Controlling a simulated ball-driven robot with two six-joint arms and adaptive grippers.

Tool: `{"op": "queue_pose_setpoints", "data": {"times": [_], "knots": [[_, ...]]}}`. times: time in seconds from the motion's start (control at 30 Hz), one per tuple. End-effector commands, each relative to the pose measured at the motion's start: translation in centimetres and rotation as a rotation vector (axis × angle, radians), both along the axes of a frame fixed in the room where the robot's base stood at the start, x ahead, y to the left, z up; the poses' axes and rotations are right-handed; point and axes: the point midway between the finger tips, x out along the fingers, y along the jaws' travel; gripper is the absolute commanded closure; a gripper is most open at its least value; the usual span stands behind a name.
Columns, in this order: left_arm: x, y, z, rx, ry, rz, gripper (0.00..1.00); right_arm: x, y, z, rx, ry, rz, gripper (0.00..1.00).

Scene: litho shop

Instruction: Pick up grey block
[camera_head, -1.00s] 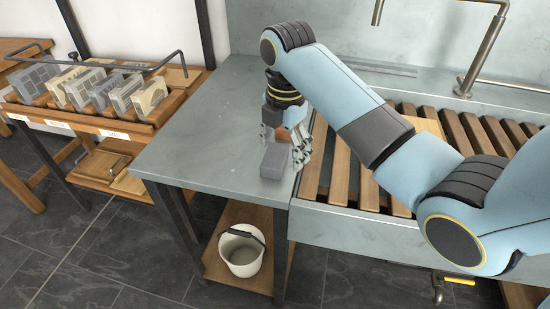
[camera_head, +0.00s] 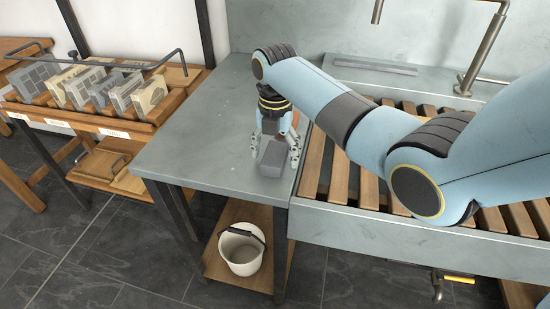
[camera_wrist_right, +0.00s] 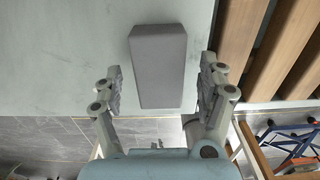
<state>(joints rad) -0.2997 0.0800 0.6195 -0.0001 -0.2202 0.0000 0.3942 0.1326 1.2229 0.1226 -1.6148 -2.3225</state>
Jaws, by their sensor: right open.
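The grey block (camera_head: 271,158) lies on the grey-green worktop near its front right corner, beside the slatted sink. In the right wrist view the block (camera_wrist_right: 157,66) sits between the lines of the two fingers, mostly beyond the fingertips. My right gripper (camera_head: 273,142) is open and points down at the block, with a finger on each side of it. In the wrist view the gripper (camera_wrist_right: 161,82) holds nothing, with gaps left and right of the block. How high the fingertips are above the worktop is hard to tell. My left gripper is not in view.
The slatted sink (camera_head: 330,207) borders the worktop (camera_head: 190,150) on the right, with a tap (camera_head: 480,50) behind. A wooden rack (camera_head: 120,125) of stone slabs stands left. A white bucket (camera_head: 241,250) sits on the shelf below. The worktop left of the block is clear.

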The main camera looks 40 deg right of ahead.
Motion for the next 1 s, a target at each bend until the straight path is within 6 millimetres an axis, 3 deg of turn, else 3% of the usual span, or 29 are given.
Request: {"op": "queue_pose_setpoints", "data": {"times": [0.1,0.33,0.87,1.0], "knots": [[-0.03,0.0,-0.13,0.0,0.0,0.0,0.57,-0.02,0.02,-0.96,0.0,0.0,0.0,0.25],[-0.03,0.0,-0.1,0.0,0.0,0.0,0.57,-0.01,0.04,-1.0,0.0,-0.001,0.0,0.26],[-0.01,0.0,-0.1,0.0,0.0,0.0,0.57,-0.01,0.04,-0.97,0.0,0.0,0.0,0.96],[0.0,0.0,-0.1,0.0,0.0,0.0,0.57,0.04,0.03,-0.92,0.0,-0.001,0.0,0.98]]}}
